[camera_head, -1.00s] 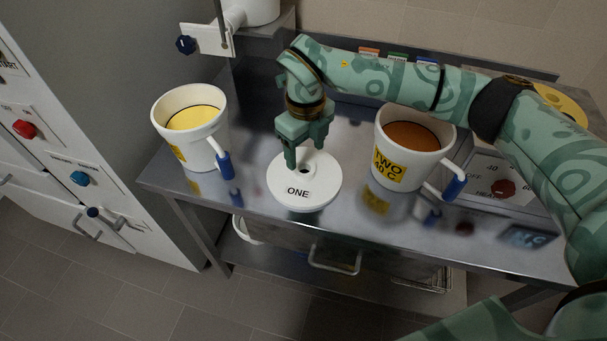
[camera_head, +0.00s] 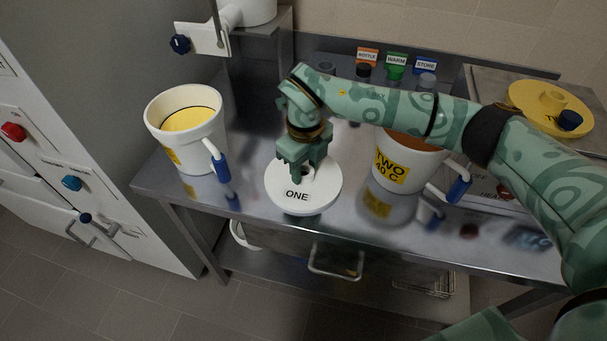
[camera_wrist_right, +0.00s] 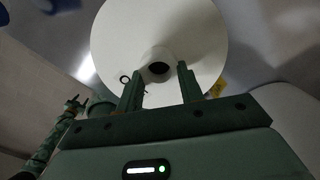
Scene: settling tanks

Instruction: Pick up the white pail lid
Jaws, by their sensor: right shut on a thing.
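The white pail lid (camera_head: 303,203) is a round disc marked ONE, flat at the front of the steel bench. It shows from above in the right wrist view (camera_wrist_right: 195,35), with its round knob (camera_wrist_right: 158,62) in the middle. My right gripper (camera_head: 304,173) comes from above and is shut on the knob, with one finger on each side in the wrist view (camera_wrist_right: 160,85). I cannot tell whether the lid is clear of the bench.
A white pail (camera_head: 187,137) with yellow contents stands left of the lid. A pail labelled TWO (camera_head: 408,178), with brown contents, stands close on its right, partly behind my arm. A yellow lid (camera_head: 530,98) lies at the right back. The bench's front edge is near.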

